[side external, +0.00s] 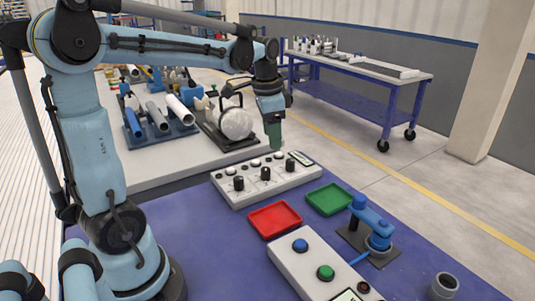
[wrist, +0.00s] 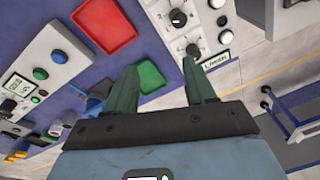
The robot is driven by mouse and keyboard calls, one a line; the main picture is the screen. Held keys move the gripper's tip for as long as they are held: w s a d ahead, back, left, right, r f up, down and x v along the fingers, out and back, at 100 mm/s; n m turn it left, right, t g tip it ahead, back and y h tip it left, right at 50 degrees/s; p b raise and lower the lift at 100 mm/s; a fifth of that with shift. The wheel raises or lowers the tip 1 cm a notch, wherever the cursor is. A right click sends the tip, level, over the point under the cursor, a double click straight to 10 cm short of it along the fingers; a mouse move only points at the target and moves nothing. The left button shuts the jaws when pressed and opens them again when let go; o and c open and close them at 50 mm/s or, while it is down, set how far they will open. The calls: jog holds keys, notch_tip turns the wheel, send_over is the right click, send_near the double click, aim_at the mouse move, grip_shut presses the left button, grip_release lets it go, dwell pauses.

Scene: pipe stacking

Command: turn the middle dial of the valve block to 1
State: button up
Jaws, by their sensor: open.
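The valve block (side external: 262,188) is a pale box with three black dials in a row on its top. The middle dial (side external: 265,174) stands between the left dial (side external: 239,184) and the right dial (side external: 290,166). In the wrist view part of the block shows at the top, with a black dial (wrist: 178,18) that looks like the middle one, and a darker one (wrist: 193,51) near the label end. My gripper (side external: 274,146) hangs above the block's back edge, apart from the dials. Its green fingers (wrist: 160,66) are open and empty.
A red tray (side external: 275,220) and a green tray (side external: 328,199) lie in front of the block. A blue fixture (side external: 371,226) and a button box (side external: 312,265) stand nearer the camera. A rack of pipes (side external: 160,119) and a round white-bodied part (side external: 235,123) are behind.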

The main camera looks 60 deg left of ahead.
jog(key=m+g, duration=0.1)
send_over(266, 168)
jog(key=f, duration=0.1)
jog(key=shift+g+h, duration=0.3)
notch_tip(266, 168, down, 12)
jog(key=shift+s+f, duration=0.1)
grip_shut()
dwell(0.5)
